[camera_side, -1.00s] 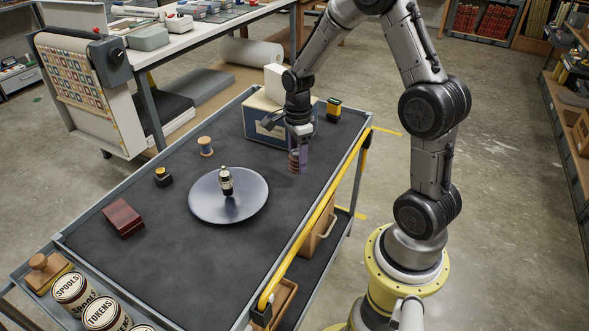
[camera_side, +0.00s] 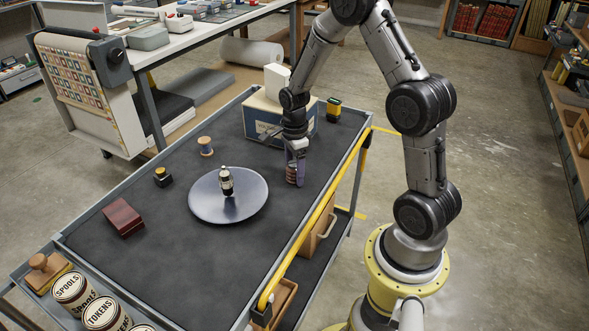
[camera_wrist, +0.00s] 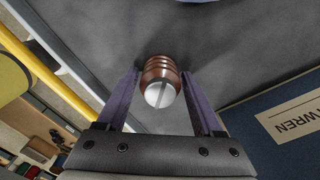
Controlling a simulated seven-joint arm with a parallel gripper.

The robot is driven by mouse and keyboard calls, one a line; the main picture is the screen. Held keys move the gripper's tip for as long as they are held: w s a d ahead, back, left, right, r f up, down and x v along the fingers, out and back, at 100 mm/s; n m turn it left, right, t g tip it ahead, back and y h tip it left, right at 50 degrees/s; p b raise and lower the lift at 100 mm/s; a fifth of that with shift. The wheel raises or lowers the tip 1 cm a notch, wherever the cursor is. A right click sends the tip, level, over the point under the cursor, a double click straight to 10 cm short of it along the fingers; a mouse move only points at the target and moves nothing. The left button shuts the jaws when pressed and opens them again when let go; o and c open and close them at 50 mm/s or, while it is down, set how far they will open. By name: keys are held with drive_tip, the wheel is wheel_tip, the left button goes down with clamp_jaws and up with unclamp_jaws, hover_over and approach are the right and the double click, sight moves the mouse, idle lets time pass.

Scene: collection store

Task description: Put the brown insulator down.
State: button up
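The brown insulator (camera_side: 291,173) is a ribbed, glossy red-brown piece, upright between the purple fingers of my gripper (camera_side: 296,172). In the wrist view the insulator (camera_wrist: 160,70) shows its pale, slotted top and brown rings, with a finger of my gripper (camera_wrist: 161,88) close along each side. My gripper looks shut on it and points straight down. The insulator's base is at or just above the dark top of the cart (camera_side: 140,262); I cannot tell if it touches.
A blue-and-cream box (camera_side: 262,125) stands close behind my gripper. A round grey plate (camera_side: 205,208) with a small dark-and-silver piece (camera_side: 226,181) is to the left. A wooden spool (camera_side: 205,146) and red box (camera_side: 123,217) lie farther left. A yellow rail (camera_side: 298,250) edges the cart. The front top is clear.

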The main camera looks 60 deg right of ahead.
sight(294, 163)
drive_tip(key=shift+o, duration=0.8)
wheel_tip(294, 163, up, 12)
drive_tip(key=s+a+r+n+t, duration=0.3)
drive_tip(key=s+a+r+n, duration=0.5)
drive_tip(key=a+r+n, duration=0.3)
drive_tip(key=s+a+n+t, duration=0.2)
drive_tip(key=s+a+n, duration=0.2)
drive_tip(key=s+n, duration=0.5)
drive_tip(key=n, duration=0.5)
drive_tip(key=shift+s+r+t, duration=0.2)
drive_tip(key=shift+s+t, duration=0.05)
drive_tip(key=shift+t, duration=0.05)
